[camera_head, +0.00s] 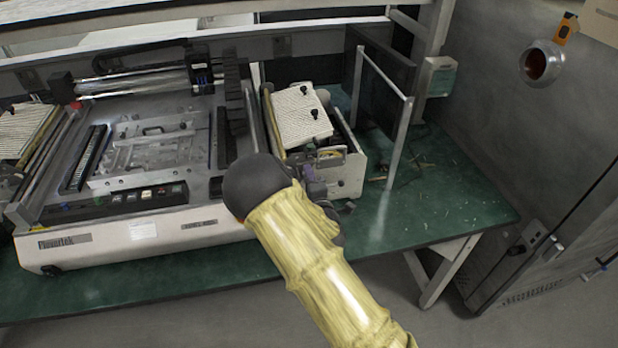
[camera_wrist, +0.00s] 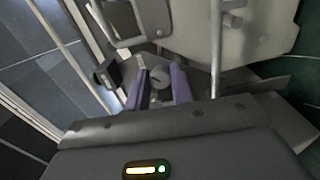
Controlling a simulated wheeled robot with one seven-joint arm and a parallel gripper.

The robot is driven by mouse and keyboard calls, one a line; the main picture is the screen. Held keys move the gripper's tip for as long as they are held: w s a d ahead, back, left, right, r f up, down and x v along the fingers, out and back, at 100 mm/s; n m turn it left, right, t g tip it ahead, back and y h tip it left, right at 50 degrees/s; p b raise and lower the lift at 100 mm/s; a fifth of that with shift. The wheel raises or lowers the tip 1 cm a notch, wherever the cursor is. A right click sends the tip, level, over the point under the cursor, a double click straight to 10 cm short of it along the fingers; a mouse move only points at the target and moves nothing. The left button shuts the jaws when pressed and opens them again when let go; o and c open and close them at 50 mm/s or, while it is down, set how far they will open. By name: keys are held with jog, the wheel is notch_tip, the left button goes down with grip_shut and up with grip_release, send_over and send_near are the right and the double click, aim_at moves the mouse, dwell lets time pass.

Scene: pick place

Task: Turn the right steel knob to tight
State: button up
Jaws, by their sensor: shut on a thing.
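The right steel knob (camera_wrist: 160,77) shows in the wrist view as a small grey rounded piece between the two purple fingers of my gripper (camera_wrist: 158,88). My gripper is shut on it. In the head view my gripper (camera_head: 314,178) is at the front of the right-hand machine unit (camera_head: 346,180), low and near the bench top. My dark wrist and yellow sleeved arm cover part of that area, and I cannot make out the knob clearly there. How tight the knob is cannot be told.
A larger printer-like machine (camera_head: 140,232) stands to the left on the green bench (camera_head: 440,205). An upright metal frame (camera_head: 398,145) stands right of the unit. Bench space further right is mostly clear. A grey cabinet (camera_head: 560,130) is at the far right.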

jog(key=o, duration=0.9)
jog(key=shift+o, duration=0.2)
jog(key=shift+s, duration=0.15)
jog(key=p+v, duration=0.1)
jog(key=v, duration=1.1)
jog(key=shift+r, duration=0.25)
jog(key=shift+f+p+v, duration=0.2)
jog(key=shift+p+v, duration=2.4)
jog(key=shift+p, duration=0.85)
